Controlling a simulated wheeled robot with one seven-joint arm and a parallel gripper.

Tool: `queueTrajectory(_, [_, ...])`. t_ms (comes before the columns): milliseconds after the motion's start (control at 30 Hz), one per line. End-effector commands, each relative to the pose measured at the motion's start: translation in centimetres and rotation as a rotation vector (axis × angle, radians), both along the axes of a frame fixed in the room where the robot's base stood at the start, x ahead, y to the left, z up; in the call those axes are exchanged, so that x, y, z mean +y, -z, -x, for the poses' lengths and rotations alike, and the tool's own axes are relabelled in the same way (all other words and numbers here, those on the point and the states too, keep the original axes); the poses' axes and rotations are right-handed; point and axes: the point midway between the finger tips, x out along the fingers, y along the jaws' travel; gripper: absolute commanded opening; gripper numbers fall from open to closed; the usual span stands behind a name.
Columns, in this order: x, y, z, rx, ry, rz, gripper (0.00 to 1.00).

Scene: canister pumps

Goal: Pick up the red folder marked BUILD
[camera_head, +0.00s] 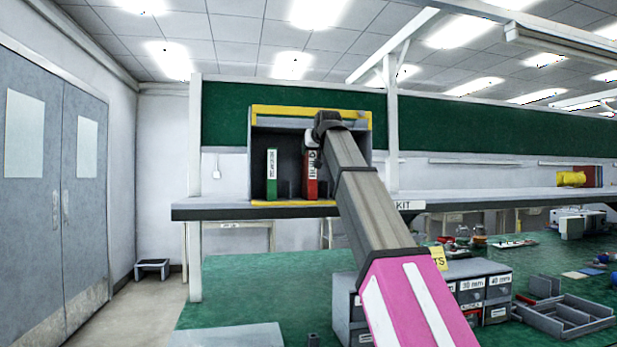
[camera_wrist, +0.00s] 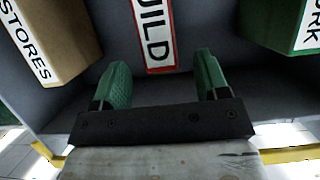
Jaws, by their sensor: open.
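The red folder marked BUILD (camera_head: 309,178) stands upright in the shelf box, right of the green folder. My arm partly covers it in the head view. In the wrist view the red folder (camera_wrist: 156,38) shows its white label at the top middle. My gripper (camera_wrist: 160,63) is open, with its two green fingers apart on either side of the folder's line. The fingertips are close to the label's lower end in that view. I cannot tell whether they touch the folder. The fingers are hidden in the head view.
In the wrist view a tan STORES folder (camera_wrist: 45,40) lies left and a green folder (camera_wrist: 285,25) right, its label cut off. The green folder also stands in the head view (camera_head: 271,175). The box has yellow edges (camera_head: 290,203). Small drawers (camera_head: 485,290) sit on the green bench.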

Motion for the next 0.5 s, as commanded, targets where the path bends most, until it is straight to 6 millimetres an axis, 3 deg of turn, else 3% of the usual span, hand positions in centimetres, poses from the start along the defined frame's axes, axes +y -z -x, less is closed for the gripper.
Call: queueTrajectory(500, [1.5, 1.2, -5.0, 0.001, 0.001, 0.002, 0.68])
